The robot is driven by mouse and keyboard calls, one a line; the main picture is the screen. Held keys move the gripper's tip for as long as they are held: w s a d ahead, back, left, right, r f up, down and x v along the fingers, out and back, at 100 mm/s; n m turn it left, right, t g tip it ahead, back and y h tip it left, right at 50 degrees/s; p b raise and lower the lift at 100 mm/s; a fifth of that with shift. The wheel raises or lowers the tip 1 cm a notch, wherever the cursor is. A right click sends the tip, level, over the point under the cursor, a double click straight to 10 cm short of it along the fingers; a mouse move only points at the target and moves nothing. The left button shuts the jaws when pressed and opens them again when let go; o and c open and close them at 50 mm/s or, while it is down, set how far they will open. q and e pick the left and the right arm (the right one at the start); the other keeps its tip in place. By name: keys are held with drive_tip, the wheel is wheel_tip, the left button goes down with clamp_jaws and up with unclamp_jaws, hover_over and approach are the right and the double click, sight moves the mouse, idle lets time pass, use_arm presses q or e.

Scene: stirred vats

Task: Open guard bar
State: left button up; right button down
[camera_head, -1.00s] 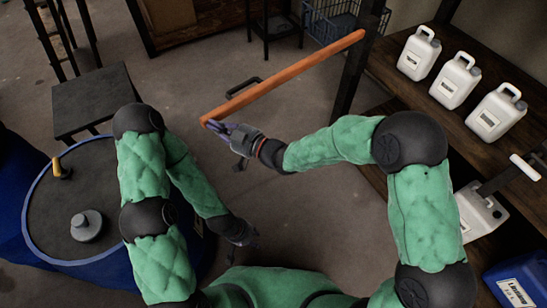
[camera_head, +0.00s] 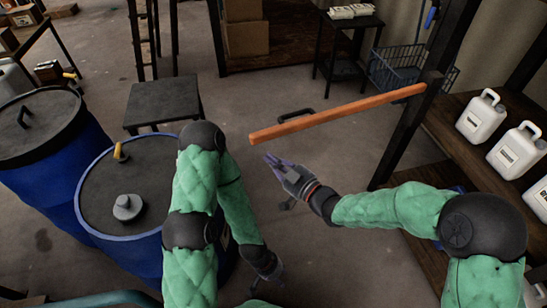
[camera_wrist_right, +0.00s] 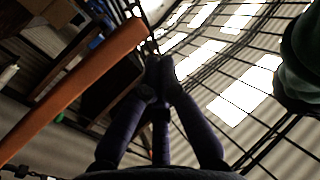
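The guard bar (camera_head: 340,115) is a long orange bar running from a dark upright post (camera_head: 408,130) at the right to a free end at the left. A black handle (camera_head: 296,115) shows along its far side near the free end. My right gripper (camera_head: 270,160) is just below the free end in the head view, with a small gap between them. In the right wrist view the bar (camera_wrist_right: 75,90) passes left of the fingers (camera_wrist_right: 160,65), whose tips meet with nothing visible between them. My left gripper (camera_head: 275,275) hangs low beside the blue drum, away from the bar.
Blue drums (camera_head: 125,195) stand at the left, with a dark stool (camera_head: 163,103) behind. White jugs (camera_head: 482,115) stand on a wooden shelf at the right. A wire basket (camera_head: 400,70) is behind the bar. Open floor lies around the right gripper.

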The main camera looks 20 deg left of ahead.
drive_tip(key=s+d+p, duration=0.2)
drive_tip(key=s+d, duration=0.3)
drive_tip(key=shift+s, duration=0.3)
drive_tip(key=shift+d+f, duration=0.1)
drive_tip(key=shift+f, duration=0.05)
drive_tip(key=w+d+f+m+h, duration=0.1)
drive_tip(key=d+f+m+h, duration=0.4)
drive_tip(key=f, duration=0.4)
drive_tip(key=w+d+f+m+h, duration=0.2)
drive_tip(key=d+f+m+h, duration=0.1)
drive_tip(key=d+f, duration=0.55)
drive_tip(key=s+d+f+m+g+h, duration=0.2)
drive_tip(key=s+d+f, duration=0.3)
drive_tip(key=s+f, duration=0.3)
drive_tip(key=s+d+f+m+g+h, duration=0.2)
drive_tip(key=s+d+f+m+g, duration=0.2)
drive_tip(key=s+f, duration=0.4)
drive_tip(key=shift+s+d+f+m+g, duration=0.3)
drive_tip(key=shift+s+d+m+g, duration=0.1)
drive_tip(key=shift+m+g, duration=0.25)
